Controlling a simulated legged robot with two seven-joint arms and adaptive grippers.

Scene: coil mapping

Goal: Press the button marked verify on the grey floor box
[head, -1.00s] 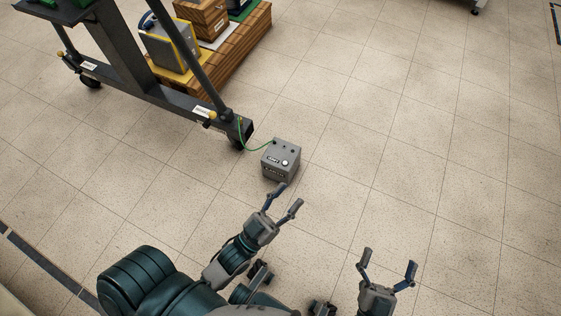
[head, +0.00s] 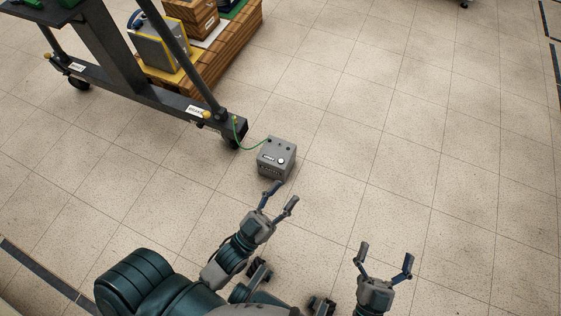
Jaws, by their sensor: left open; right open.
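The grey floor box (head: 276,158) stands on the tiled floor in the middle of the head view. Its top carries a round white button (head: 281,161) beside a small dark label, whose text is too small to read for certain. A green cable (head: 243,147) runs from the box to the cart on its left. My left gripper (head: 281,194) is open and empty, just in front of the box; its left fingertip appears close to the box's lower front edge, but I cannot tell if they touch. My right gripper (head: 386,251) is open and empty, farther right and nearer to me.
A dark wheeled frame (head: 150,95) with a thick post stands at the upper left, its near caster close to the box. Behind it a wooden pallet (head: 228,62) bears boxes and a grey case (head: 158,50). The floor to the right is clear.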

